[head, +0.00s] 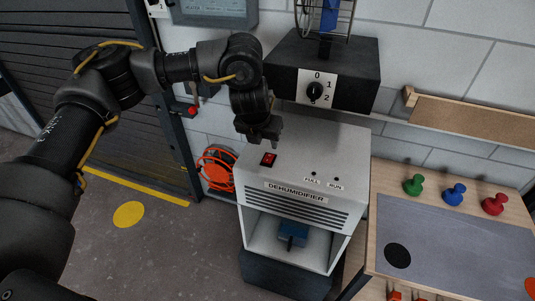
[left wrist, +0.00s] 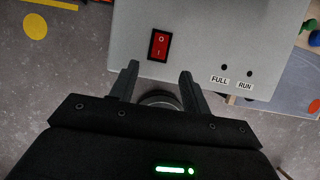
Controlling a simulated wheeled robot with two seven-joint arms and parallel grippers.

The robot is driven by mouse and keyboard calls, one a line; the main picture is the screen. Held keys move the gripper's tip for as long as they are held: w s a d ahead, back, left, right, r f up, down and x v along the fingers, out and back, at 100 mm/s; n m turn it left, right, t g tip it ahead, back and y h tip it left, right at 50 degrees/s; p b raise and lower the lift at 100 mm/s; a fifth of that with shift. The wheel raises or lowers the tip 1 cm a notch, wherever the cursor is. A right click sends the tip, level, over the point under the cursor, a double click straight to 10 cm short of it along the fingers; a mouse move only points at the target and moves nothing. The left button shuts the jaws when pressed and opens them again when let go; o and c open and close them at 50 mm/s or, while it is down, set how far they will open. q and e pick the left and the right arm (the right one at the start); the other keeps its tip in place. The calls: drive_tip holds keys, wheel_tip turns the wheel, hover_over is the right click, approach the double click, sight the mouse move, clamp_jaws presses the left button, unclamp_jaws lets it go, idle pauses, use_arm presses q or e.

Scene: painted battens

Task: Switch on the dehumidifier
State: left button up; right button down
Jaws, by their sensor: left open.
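The dehumidifier (head: 340,150) is a light grey box with a labelled, slatted front. Its red rocker switch (head: 269,159) sits at the left of the top face. In the left wrist view the switch (left wrist: 158,45) shows marks O and I; I cannot tell which side is pressed. The FULL (head: 313,173) and RUN (head: 337,179) lamps look dark. My left gripper (head: 262,138) is over the back left of the top, close to the switch. In the left wrist view its open, empty fingers (left wrist: 160,72) lie just short of the switch. My right gripper is out of view.
A dark box with a 0-1-2 knob (head: 314,92) stands behind the dehumidifier. A blue block (head: 292,234) sits in its open lower bay. At right, a table (head: 435,235) holds green, blue and red pegs. An orange cable coil (head: 218,170) hangs at left.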

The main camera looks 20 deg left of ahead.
sight(268, 158)
use_arm(q)
drive_tip(key=p+x, duration=0.1)
drive_tip(key=x, duration=0.7)
drive_tip(key=shift+f, duration=0.25)
drive_tip(key=shift+w+f, duration=0.3)
drive_tip(key=shift+f, duration=0.3)
drive_tip(key=shift+d, duration=0.1)
drive_tip(key=c, duration=1)
drive_tip(key=t+b, duration=0.2)
drive_tip(key=shift+s+f+b, duration=0.3)
drive_tip(key=shift+f+b, duration=0.05)
drive_tip(key=shift+f, duration=0.05)
drive_tip(key=shift+t, duration=0.3)
drive_tip(key=shift+r, duration=0.25)
